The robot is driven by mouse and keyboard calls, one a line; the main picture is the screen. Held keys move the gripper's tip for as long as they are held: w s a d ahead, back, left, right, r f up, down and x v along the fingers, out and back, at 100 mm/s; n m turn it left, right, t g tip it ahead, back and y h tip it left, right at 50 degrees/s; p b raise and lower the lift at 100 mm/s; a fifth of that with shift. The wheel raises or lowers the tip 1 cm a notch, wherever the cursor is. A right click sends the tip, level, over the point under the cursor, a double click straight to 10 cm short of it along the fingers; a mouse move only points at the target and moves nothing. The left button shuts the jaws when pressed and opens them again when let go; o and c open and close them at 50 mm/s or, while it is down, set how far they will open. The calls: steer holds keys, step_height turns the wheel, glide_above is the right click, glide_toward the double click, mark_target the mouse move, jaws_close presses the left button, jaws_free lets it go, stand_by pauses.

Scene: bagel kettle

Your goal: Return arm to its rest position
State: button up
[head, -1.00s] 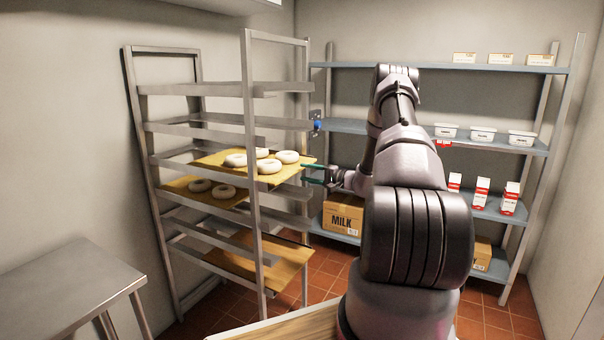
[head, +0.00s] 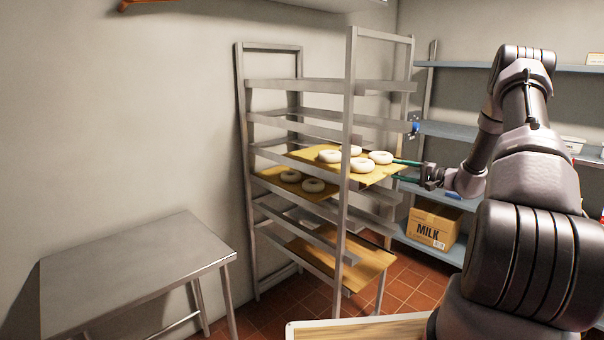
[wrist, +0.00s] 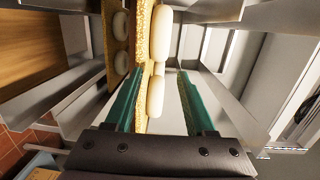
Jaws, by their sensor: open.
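My gripper (head: 408,171) is open, with its green fingertips at the right edge of the upper yellow tray (head: 302,158) in the metal rack. Several pale bagels (head: 380,157) lie on that tray. In the wrist view the two green fingers (wrist: 155,100) are spread apart, with the tray edge and a bagel (wrist: 156,97) showing in the gap between them. I cannot tell whether a finger touches the tray. My arm extends from the right side of the head view toward the rack.
The metal rack (head: 352,100) also holds a lower yellow tray (head: 268,176) with bagels and a bare wooden board (head: 365,265) near the bottom. A steel table (head: 130,265) stands at left. Blue shelves (head: 455,131) with a milk box (head: 432,226) stand behind my arm.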

steer(key=s+a+r+n+g+h, duration=0.4)
steer(key=s+a+r+g, duration=0.5)
steer(key=s+a+r, duration=1)
steer(key=s+d+r+t+h, duration=0.1)
steer(key=s+r+t+h, duration=0.1)
steer(key=s, duration=0.9)
steer(key=s+d+r+t+h, duration=0.1)
steer(key=s+r+h, duration=0.3)
steer(key=s, duration=0.8)
steer(key=shift+d+r+n+t, duration=0.15)
steer(key=shift+r+n+t, duration=0.25)
steer(key=shift+r, duration=0.55)
